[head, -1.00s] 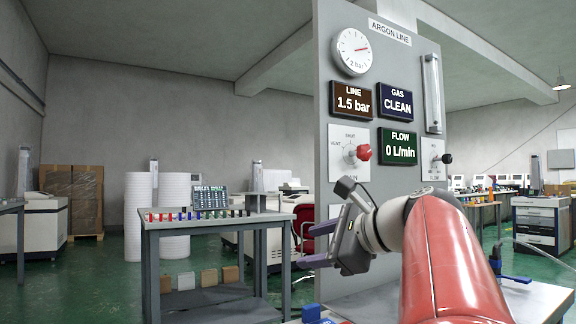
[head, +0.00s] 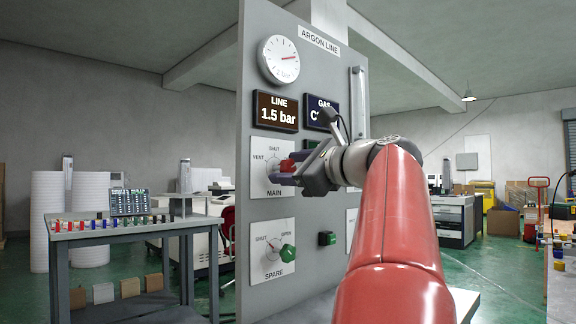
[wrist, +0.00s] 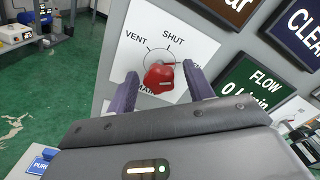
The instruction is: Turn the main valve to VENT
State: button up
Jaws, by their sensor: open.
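The main valve is a red knob (wrist: 159,79) on a white plate (wrist: 128,52) marked VENT at the left and SHUT at the top; the right-hand label is mostly hidden by a finger. In the head view the knob (head: 287,165) is partly hidden behind my gripper (head: 288,163). My gripper (wrist: 160,76) is open, its purple fingers on either side of the knob. I cannot tell whether they touch it. Which mark the knob points to is unclear.
The grey argon panel (head: 258,205) also carries a gauge (head: 279,59), a LINE display (head: 275,111) reading 1.5 bar, and a green SPARE valve knob (head: 288,253) below. The FLOW display (wrist: 256,88) is close to the right finger. A workbench (head: 130,233) stands at the left.

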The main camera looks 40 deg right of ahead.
jog(key=shift+w+a, duration=0.1)
jog(key=shift+w, duration=0.35)
jog(key=c, duration=1)
jog(key=shift+o, duration=0.2)
